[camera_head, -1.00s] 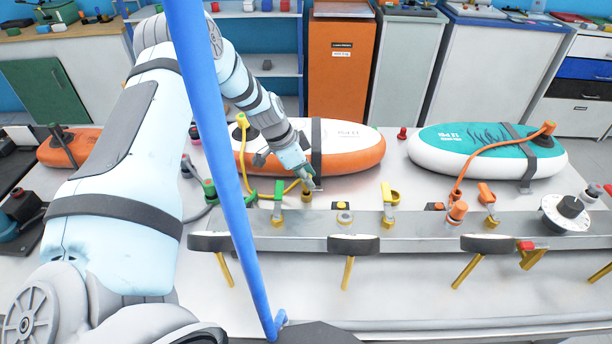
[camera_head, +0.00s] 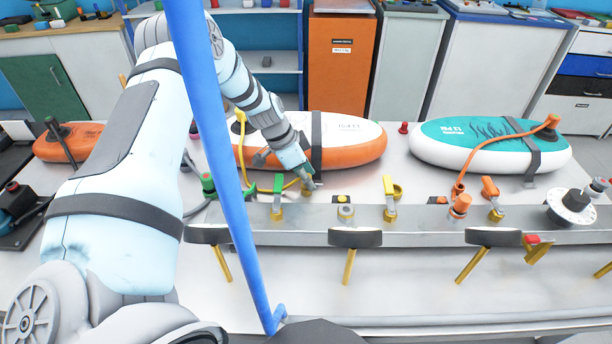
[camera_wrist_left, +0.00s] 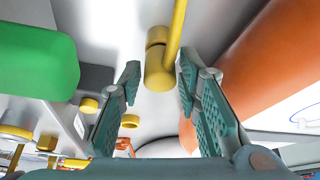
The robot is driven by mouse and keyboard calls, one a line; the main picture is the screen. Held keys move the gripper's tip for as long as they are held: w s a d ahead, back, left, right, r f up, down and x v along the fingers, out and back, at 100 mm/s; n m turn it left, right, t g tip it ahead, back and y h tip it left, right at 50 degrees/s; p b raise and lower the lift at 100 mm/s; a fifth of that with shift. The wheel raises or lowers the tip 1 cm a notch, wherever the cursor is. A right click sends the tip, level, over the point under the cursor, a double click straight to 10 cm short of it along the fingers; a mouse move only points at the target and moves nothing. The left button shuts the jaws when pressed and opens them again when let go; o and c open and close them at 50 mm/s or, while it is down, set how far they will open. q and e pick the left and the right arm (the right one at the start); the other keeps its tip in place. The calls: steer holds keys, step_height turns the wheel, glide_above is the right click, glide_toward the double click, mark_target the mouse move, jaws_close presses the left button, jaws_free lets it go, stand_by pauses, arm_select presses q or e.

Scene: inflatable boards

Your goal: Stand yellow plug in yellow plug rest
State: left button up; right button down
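The yellow plug (camera_wrist_left: 158,70) is at the end of a yellow hose. In the left wrist view it lies ahead of and between the fingertips, with a visible gap on the left side. My left gripper (camera_wrist_left: 158,78) is open there. In the head view my left gripper (camera_head: 308,182) is low over the rail's back edge, beside the green-handled valve, and largely covers the plug. A metal socket (camera_head: 345,212) with a yellow mark, which looks like the yellow plug rest, is on the rail to the right. My right gripper is not in view.
The metal rail (camera_head: 420,230) carries a green valve (camera_head: 278,192), a yellow valve (camera_head: 389,192) and an orange valve (camera_head: 489,190). An orange plug (camera_head: 460,205) stands on it. A white-orange board (camera_head: 355,140) lies close behind my gripper, and a teal board (camera_head: 470,140) farther right.

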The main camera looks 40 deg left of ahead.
arm_select(q)
steer(key=shift+o, duration=0.7)
steer(key=shift+r, duration=0.1)
steer(key=v, duration=1.2)
